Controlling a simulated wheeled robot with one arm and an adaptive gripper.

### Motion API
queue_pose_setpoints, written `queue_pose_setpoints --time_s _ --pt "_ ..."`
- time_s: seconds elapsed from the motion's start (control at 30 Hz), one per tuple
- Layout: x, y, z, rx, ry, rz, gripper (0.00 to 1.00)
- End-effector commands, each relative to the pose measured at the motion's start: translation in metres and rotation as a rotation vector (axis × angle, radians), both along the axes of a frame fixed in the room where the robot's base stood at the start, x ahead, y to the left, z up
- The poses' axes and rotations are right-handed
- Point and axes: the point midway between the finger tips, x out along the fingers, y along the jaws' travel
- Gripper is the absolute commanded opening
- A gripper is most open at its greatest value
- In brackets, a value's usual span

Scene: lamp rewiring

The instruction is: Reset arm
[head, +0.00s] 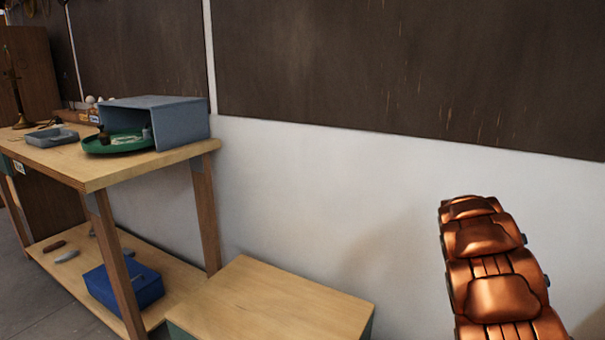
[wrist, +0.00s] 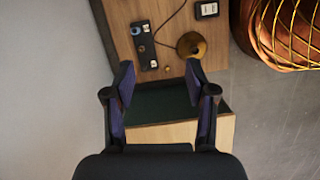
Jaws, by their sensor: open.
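My gripper (wrist: 160,76) shows in the wrist view with its two dark, purple-sided fingers spread wide apart. Nothing is between them. Past the fingertips is a wooden surface (wrist: 120,25). On it lie a dark strip (wrist: 144,45) with a blue round part, a brass round piece (wrist: 191,45) with a dark cable, and a small dark block with a white label (wrist: 207,8). The gripper touches none of these. In the head view my copper-coloured arm rises at the right; the gripper is out of that view.
In the head view, a workbench (head: 120,172) at the left holds an open-fronted grey box (head: 180,118), a green round tray (head: 112,147) and a grey tray (head: 52,137). A blue box (head: 125,285) sits on its lower shelf. A low wooden-topped cabinet (head: 275,300) stands in front of the white wall.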

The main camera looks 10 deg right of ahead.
Motion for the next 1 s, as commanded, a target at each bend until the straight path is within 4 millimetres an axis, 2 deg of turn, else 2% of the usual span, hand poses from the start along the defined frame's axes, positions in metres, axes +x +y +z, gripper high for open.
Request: queue_pose_setpoints --time_s 0.03,0.1,0.4,0.7,1.0 --pt "-0.004 0.012 0.029 -0.011 -0.006 -0.03 0.56" --pt "-0.01 0.026 0.055 -0.024 -0.02 -0.077 0.56" --pt "-0.046 0.095 0.151 -0.051 -0.071 -0.269 0.56" --pt "-0.092 0.169 0.23 -0.041 -0.118 -0.434 0.56" --pt "-0.15 0.241 0.293 -0.006 -0.146 -0.566 0.56"
